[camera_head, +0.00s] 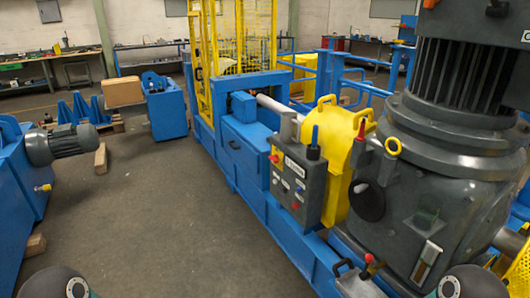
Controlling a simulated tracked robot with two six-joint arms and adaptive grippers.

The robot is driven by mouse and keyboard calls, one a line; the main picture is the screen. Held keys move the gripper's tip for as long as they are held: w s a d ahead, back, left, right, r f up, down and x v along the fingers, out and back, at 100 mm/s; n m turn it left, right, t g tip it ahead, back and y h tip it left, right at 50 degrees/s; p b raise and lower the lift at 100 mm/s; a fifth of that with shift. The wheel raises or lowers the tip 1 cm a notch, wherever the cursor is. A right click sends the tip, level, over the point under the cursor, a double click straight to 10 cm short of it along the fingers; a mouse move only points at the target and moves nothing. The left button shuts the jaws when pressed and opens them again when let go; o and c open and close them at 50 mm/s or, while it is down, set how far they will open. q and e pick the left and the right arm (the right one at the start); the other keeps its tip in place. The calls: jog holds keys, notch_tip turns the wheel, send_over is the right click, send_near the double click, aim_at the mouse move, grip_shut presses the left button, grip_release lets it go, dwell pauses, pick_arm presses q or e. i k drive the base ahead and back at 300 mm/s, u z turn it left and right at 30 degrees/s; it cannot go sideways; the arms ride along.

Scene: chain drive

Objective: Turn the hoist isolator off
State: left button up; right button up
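A grey control box (298,185) is mounted on the side of the blue machine frame, right of centre. It carries a small light label, several buttons and a red button low on its face. A red switch handle on a yellow patch (274,158) sits at its upper left and looks like an isolator. The label is too small to read, and I cannot tell whether the switch is on or off. Neither of my grippers is in view. Only dark rounded parts of my arms show at the bottom left and bottom right edges.
A blue-handled lever (315,136) rises behind the box, beside a yellow guard (342,150). A large grey motor (445,150) stands close on the right. A red-knobbed lever (369,259) is below it. The floor (165,215) left of the frame is clear.

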aim_at(275, 160)
jog(key=i, duration=0.5)
jog(key=u, duration=0.8)
jog(key=i, duration=2.25)
jog(key=z, duration=0.6)
